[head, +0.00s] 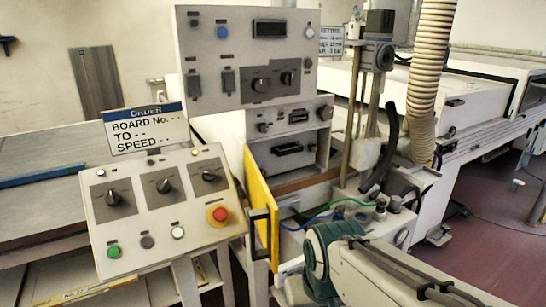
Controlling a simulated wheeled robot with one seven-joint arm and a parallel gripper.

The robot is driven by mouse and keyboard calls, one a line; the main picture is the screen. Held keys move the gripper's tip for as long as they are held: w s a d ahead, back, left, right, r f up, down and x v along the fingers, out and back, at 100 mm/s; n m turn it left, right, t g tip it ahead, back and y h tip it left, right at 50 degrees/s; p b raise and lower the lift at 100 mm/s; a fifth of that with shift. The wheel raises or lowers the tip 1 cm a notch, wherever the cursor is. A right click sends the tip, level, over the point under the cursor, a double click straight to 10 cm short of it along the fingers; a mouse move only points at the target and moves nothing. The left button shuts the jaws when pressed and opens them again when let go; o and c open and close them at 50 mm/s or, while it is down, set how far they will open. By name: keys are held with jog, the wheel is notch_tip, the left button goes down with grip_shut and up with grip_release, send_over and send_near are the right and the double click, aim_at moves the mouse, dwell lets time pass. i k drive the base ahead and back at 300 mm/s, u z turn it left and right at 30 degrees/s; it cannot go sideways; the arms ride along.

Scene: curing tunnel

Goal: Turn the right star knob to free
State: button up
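No star knob shows clearly enough in the head view for me to name it as the right one. A vertical post (343,125) with a grey clamp block (371,54) stands right of the middle, and a dark round part (386,57) sits on the block's right side. It may be a knob, but it is too small to tell its shape or setting. Below, a grey-white base unit (398,222) carries small round fittings and hoses. My arm enters from the lower right, in front of this unit. My gripper is not visible.
A sloped control panel (150,235) with rotary switches and a red emergency stop (219,215) stands at left. An upright instrument panel (205,45) is behind it. A yellow door (260,205) stands open near my arm. A ribbed hose (430,75) hangs at right.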

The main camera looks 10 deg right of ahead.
aim_at(313, 148)
jog(key=z, duration=0.05)
jog(key=k, duration=1.15)
jog(key=u, duration=0.45)
jog(key=i, duration=0.45)
jog(key=z, duration=0.45)
jog(key=i, duration=1.2)
